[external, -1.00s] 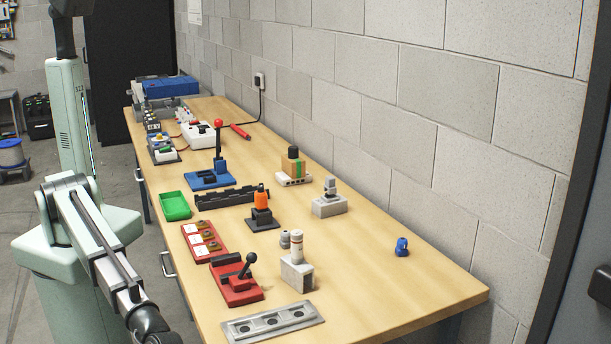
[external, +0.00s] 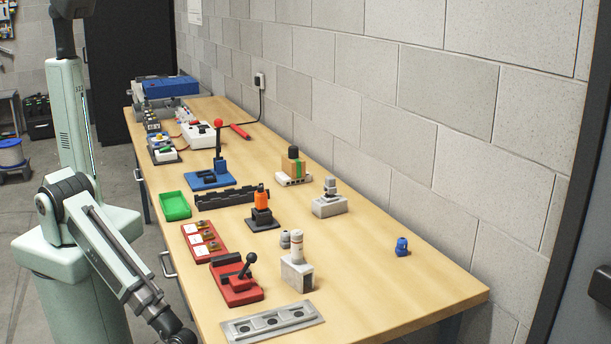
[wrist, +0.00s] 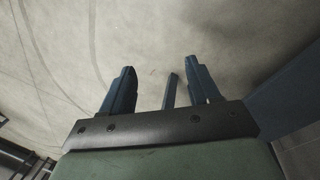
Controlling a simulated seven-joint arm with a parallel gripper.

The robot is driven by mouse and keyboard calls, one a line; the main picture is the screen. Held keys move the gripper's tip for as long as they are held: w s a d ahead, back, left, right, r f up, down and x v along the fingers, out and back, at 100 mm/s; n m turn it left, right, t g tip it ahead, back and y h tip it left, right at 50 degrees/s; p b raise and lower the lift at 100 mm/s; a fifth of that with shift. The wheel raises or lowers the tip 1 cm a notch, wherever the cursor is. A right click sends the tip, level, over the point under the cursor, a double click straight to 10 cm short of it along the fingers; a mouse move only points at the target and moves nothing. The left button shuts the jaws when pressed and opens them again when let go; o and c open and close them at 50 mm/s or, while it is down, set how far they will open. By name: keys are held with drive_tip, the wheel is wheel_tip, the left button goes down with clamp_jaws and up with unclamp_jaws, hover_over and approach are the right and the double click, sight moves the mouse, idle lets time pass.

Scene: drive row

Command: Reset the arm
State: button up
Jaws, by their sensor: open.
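My arm is apart from everything on the bench.
The wooden bench (external: 380,265) carries a red lever unit (external: 238,290), a grey plate with round holes (external: 272,322), a green tray (external: 175,206), a blue lever unit (external: 209,180) and a small blue part (external: 402,246). The bench's left edge runs close to my arm.

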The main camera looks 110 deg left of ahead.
drive_tip(key=s+a+f+n+g+y, duration=0.1)
drive_tip(key=s+a+g, duration=0.2)
drive_tip(key=s, duration=0.7)
drive_tip(key=s+a+f+g, duration=0.1)
drive_tip(key=s+a+g, duration=0.1)
drive_tip(key=s+a, duration=0.5)
drive_tip(key=s, duration=0.3)
drive_tip(key=shift+s+f+n+g+y, duration=0.2)
drive_tip(key=shift+f+n+g+y, duration=0.15)
drive_tip(key=shift+n+g+y, duration=0.05)
drive_tip(key=shift+a, duration=0.1)
